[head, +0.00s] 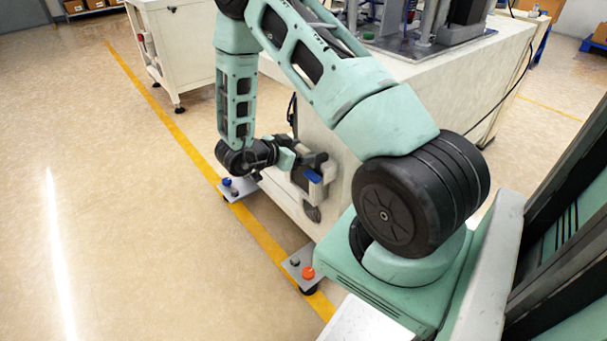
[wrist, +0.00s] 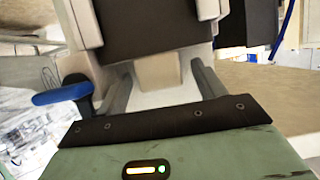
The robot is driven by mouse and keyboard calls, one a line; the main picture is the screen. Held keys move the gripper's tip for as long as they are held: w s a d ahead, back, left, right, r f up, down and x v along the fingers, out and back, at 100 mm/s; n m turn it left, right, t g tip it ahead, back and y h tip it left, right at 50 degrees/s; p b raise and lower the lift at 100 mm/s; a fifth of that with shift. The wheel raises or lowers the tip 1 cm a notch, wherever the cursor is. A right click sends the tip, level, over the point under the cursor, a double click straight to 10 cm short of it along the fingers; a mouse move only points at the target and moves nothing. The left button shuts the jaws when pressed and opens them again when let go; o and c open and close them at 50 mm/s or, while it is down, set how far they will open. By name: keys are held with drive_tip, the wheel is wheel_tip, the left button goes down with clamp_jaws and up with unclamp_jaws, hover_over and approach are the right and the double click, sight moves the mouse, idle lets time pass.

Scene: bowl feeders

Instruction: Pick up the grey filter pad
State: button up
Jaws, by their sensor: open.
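I cannot make out the grey filter pad for certain in either view. My gripper (head: 312,160) is low at the side of the white machine cabinet (head: 345,195), close to a dark fitting on its wall, in the head view. In the wrist view my gripper (wrist: 160,74) shows two grey fingers spread apart, with a pale surface between and below them. Dark and pale parts of the machine lie just beyond the fingertips. No held thing shows between the fingers. Whether the fingers touch anything is unclear.
A blue handle (wrist: 62,92) juts out left of the fingers in the wrist view. Cabinet feet with a blue knob (head: 227,182) and an orange knob (head: 307,272) stand by a yellow floor line. A white cart (head: 175,45) stands behind. The floor at left is clear.

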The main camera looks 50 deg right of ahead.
drive_tip(key=shift+s+d+f, duration=0.1)
drive_tip(key=shift+d+f, duration=0.05)
drive_tip(key=shift+d, duration=0.2)
drive_tip(key=shift+c, duration=0.3)
drive_tip(key=c, duration=1.3)
drive_tip(key=shift+o, duration=0.2)
